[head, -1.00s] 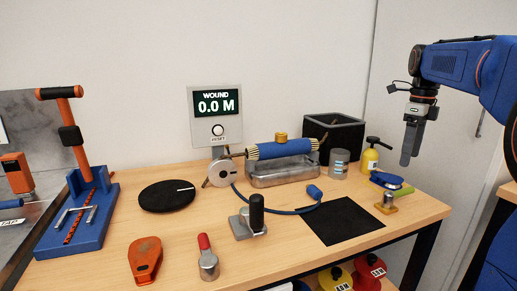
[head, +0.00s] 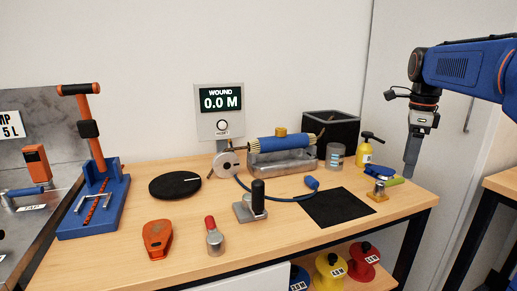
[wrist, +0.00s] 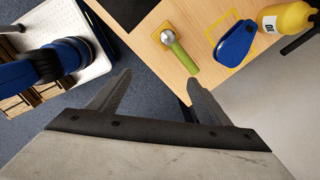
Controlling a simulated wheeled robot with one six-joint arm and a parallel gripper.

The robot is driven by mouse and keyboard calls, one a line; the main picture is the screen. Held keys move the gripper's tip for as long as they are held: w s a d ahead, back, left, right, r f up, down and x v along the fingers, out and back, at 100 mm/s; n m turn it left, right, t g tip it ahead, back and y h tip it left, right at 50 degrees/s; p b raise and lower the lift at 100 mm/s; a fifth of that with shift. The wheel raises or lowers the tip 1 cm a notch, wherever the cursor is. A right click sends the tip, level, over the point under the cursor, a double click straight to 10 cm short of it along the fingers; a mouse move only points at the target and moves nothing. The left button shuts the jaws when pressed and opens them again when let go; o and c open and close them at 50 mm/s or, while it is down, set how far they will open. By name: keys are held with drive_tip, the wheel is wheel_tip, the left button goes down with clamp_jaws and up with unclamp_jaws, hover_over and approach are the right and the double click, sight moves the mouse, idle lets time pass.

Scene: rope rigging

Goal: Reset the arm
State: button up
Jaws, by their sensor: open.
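My gripper (head: 412,158) hangs pointing down at the right end of the wooden bench, on my blue arm. In the wrist view the gripper (wrist: 158,92) shows two grey fingers spread apart with nothing between them. Beyond the fingertips are the bench's edge and the blue-grey floor. A green-handled tool (wrist: 180,52) and a blue oval tool (wrist: 235,44) lie on the bench ahead of the fingers. In the head view the fingers overlap each other.
A yellow bottle (head: 366,150), a clear jar (head: 335,156) and a black bin (head: 332,133) stand near the bench's right end. A black mat (head: 338,208) lies bare in front. Yellow and red spools (head: 332,270) sit below. A second table (head: 502,185) stands at right.

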drive_tip(key=s+a+f+n+t, duration=0.2)
drive_tip(key=s+a+f+n, duration=0.4)
drive_tip(key=s+f+n, duration=0.4)
drive_tip(key=s+a+f+n+t, duration=0.2)
drive_tip(key=s+a+f+n, duration=0.5)
drive_tip(key=s+f+n, duration=0.4)
drive_tip(key=s+n, duration=0.3)
drive_tip(key=s, duration=0.2)
drive_tip(key=shift+s, duration=0.25)
